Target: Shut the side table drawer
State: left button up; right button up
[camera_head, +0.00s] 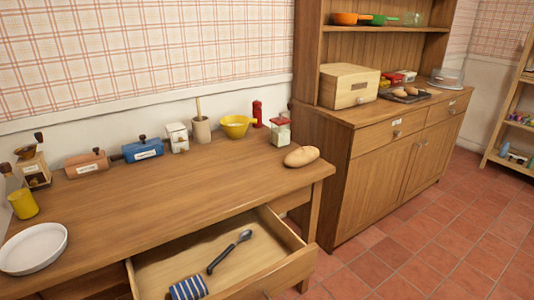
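The side table (170,207) is a wooden table along the wall. Its drawer (290,275) is pulled open under the tabletop. A dark-handled spoon (228,250) and a blue-and-white striped cloth item (188,289) lie inside the drawer. The drawer's knob shows only faintly at the bottom edge of the picture. Neither of my grippers is in view, and nothing touches the drawer.
On the tabletop are a white plate (33,248), a bread loaf (301,156), a yellow bowl (235,126) and several canisters along the wall. A wooden cabinet (385,165) stands to the right. The tiled floor (430,240) before it is clear.

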aim_at(265, 266)
jog(key=u, duration=0.5)
jog(key=k, duration=1.05)
jog(key=z, duration=0.2)
jog(key=i, duration=0.6)
jog(key=u, duration=0.2)
